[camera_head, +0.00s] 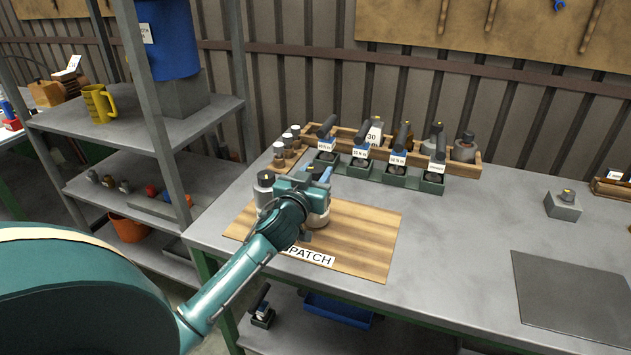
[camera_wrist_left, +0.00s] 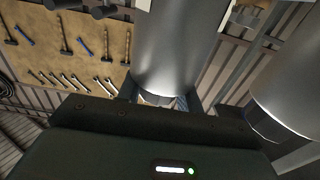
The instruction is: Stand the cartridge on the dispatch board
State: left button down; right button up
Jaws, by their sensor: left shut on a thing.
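My left gripper (camera_head: 312,180) is above the back left part of the wooden dispatch board (camera_head: 365,245). It is shut on a smooth grey metal cylinder (camera_wrist_left: 172,50), which looks like the cartridge. The cylinder stands between the fingers in the left wrist view. In the head view my gripper and wrist hide most of it. A rounded pale part (camera_head: 318,219) shows just below the wrist; I cannot tell whether it touches the board. A second grey cylinder (camera_head: 265,183) stands left of my gripper and also shows in the left wrist view (camera_wrist_left: 290,90). My right gripper is out of view.
Dark green holders (camera_head: 395,174) with black-handled tools stand behind the board, before a wooden rack (camera_head: 465,152) of bottles. Small capped vials (camera_head: 287,146) stand at the back left. A grey block (camera_head: 563,206) and dark mat (camera_head: 572,300) lie right. The bench between is clear.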

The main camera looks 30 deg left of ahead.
pick_arm(q)
jog(key=shift+f, duration=0.65)
jog(key=c, duration=0.9)
grip_release()
jog(key=shift+f, duration=0.2)
